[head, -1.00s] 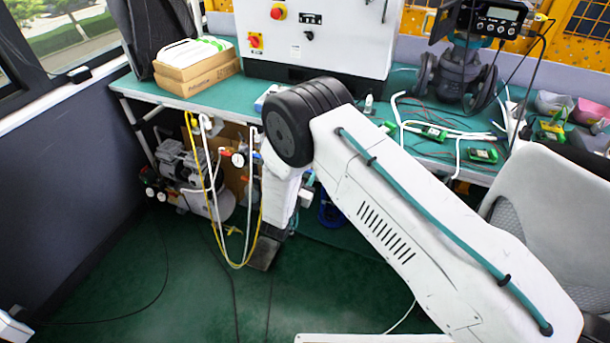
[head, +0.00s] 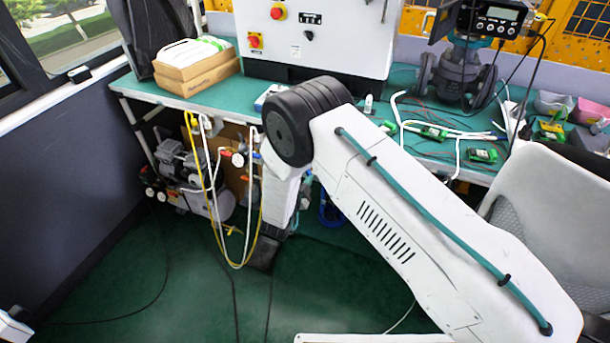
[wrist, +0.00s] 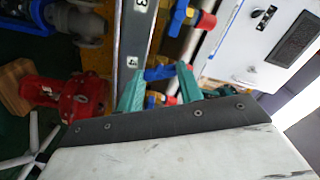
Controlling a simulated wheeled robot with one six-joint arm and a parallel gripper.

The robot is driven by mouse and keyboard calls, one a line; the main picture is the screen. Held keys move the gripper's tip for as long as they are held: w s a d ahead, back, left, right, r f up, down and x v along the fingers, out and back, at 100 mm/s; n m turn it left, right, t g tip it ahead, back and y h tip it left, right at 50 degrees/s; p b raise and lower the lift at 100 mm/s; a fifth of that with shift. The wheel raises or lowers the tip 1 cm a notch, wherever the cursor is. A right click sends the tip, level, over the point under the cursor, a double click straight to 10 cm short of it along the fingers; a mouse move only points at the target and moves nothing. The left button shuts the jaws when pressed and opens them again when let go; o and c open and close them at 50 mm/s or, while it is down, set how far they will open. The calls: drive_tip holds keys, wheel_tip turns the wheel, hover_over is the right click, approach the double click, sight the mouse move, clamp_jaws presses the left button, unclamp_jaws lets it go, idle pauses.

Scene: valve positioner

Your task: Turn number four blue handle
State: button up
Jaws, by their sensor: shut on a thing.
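In the wrist view, my gripper (wrist: 160,69) has two teal fingers, one on each side of the blue handle (wrist: 160,73) beside the printed "4" (wrist: 132,62). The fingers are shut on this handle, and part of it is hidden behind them. The grey bar (wrist: 139,35) with the printed numbers runs up the picture, with a "3" near the top. Another blue handle (wrist: 182,17) sits higher, beside the "3". In the head view, my gripper is hidden behind my arm and the bench.
Red fittings (wrist: 207,20) stick out near the blue handles. A red valve-like part (wrist: 80,97) is at the left of the wrist view, and a white panel (wrist: 255,40) is close on the right. In the head view, hoses (head: 235,262) hang below the green bench (head: 200,101).

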drive_tip(key=m, duration=0.5)
drive_tip(key=shift+m, duration=0.4)
idle(0.3)
drive_tip(key=o, duration=1)
drive_tip(key=v, duration=0.8)
idle(0.4)
clamp_jaws()
